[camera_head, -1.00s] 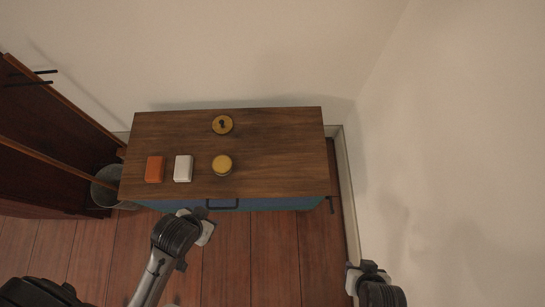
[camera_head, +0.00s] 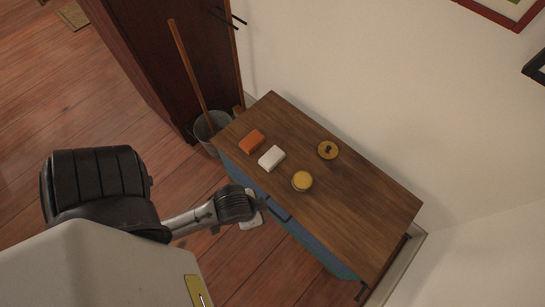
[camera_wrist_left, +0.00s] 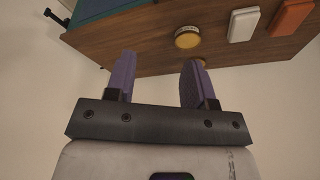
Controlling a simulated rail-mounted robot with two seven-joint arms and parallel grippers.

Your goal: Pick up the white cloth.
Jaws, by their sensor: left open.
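The white cloth (camera_head: 272,158), a small folded block, lies on the wooden top of a low cabinet (camera_head: 345,215), between an orange cloth (camera_head: 252,141) and a round yellow tin (camera_head: 302,181). It also shows in the left wrist view at the upper right (camera_wrist_left: 243,24). My left gripper (camera_head: 252,217) is by the cabinet's front edge, apart from the cloth. In the left wrist view its two purple fingers (camera_wrist_left: 158,78) are spread and empty. My forearm hides part of the gripper in the head view. My right gripper is out of view.
A round yellow lid with a dark knob (camera_head: 328,150) lies behind the tin. A grey bucket (camera_head: 212,128) with a wooden handle stands at the cabinet's left end, beside a dark wardrobe (camera_head: 175,60). The cabinet top's right part is bare.

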